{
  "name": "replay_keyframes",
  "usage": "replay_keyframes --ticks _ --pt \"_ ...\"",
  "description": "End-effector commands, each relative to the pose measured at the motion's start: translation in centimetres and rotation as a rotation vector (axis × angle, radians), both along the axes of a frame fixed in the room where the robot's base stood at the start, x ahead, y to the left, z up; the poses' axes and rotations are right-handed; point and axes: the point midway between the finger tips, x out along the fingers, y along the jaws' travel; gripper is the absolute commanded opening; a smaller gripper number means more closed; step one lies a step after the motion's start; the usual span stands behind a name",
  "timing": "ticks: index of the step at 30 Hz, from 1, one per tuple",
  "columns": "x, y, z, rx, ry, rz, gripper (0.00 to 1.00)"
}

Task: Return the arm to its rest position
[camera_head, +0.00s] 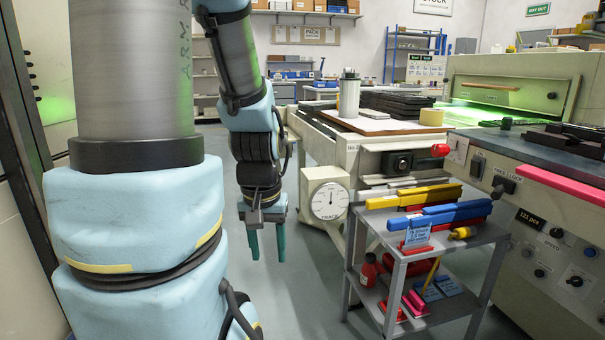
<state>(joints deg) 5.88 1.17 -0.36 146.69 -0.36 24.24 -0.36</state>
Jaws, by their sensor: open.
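My gripper (267,246) hangs in the middle left of the head camera view, pointing down over the open floor. Its two teal fingers are apart with nothing between them. It is to the left of the round dial gauge (329,201) and does not appear to touch anything. My arm's light blue and grey links fill the left side of the view and hide what is behind them.
A control-panel machine (560,255) fills the right edge. Grey floor (290,290) is clear beneath my gripper.

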Motion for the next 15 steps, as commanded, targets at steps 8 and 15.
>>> replay_keyframes --ticks 8,15 --pt "0.0 0.0 10.7 0.0 -0.001 -0.002 0.5" --pt "0.0 0.0 18.1 0.0 -0.001 -0.002 0.5"
